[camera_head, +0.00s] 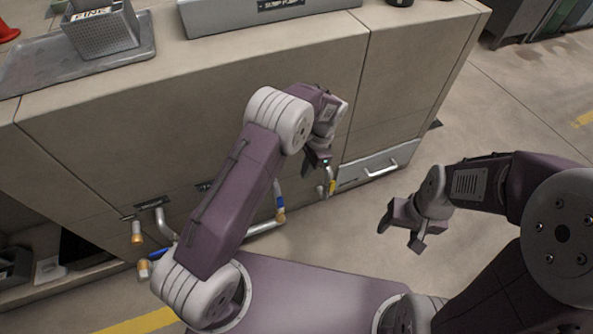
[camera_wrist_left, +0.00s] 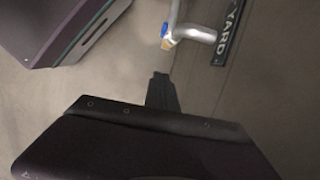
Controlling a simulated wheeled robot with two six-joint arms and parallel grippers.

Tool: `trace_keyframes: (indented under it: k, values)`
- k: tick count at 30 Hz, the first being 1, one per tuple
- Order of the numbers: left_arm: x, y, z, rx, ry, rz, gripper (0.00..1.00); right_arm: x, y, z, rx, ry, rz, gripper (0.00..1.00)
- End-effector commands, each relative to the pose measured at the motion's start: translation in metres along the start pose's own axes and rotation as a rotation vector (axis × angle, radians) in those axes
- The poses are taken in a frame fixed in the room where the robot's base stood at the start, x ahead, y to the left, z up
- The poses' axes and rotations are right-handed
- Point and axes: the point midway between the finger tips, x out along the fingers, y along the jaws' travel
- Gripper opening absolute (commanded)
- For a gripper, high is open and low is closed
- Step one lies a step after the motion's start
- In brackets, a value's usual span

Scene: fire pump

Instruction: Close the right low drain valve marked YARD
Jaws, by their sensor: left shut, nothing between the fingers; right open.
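The YARD label (camera_wrist_left: 230,32) is a dark plate on the cabinet face in the left wrist view. Beside it a silver pipe (camera_wrist_left: 198,33) ends in a fitting with blue and yellow-orange parts (camera_wrist_left: 167,40). In the head view a silver pipe with a yellow part (camera_head: 331,186) shows just below my left gripper (camera_head: 319,164), partly hidden by it. In the left wrist view my left gripper (camera_wrist_left: 160,90) is shut and empty, its fingertips apart from the fitting. The valve handle's angle cannot be told. My right gripper (camera_head: 402,226) is open and empty over the floor.
Other drain pipes have brass ends (camera_head: 137,233) and a blue handle (camera_head: 160,253) at the left. A middle pipe (camera_head: 281,214) is partly behind my left arm. Floor (camera_head: 500,125) at right is clear.

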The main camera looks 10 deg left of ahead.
Motion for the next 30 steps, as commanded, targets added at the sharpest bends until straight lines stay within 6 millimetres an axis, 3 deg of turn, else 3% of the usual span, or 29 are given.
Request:
trace_keyframes:
  k: [1,3,15,30]
  values:
    - [-0.005,0.005,0.001,0.010,-0.010,0.005,0.00,-0.010,0.000,-0.001,0.000,0.000,0.000,0.63]
    - [-0.006,0.008,0.000,0.018,-0.013,0.005,0.00,-0.013,0.000,-0.001,0.000,0.000,0.000,0.63]
    - [0.001,0.008,-0.001,0.019,-0.011,0.004,0.00,-0.006,0.000,-0.001,0.000,0.000,0.000,0.63]
    - [0.104,0.009,-0.001,0.018,-0.012,0.005,0.00,0.058,0.001,0.006,0.000,0.000,0.000,0.63]
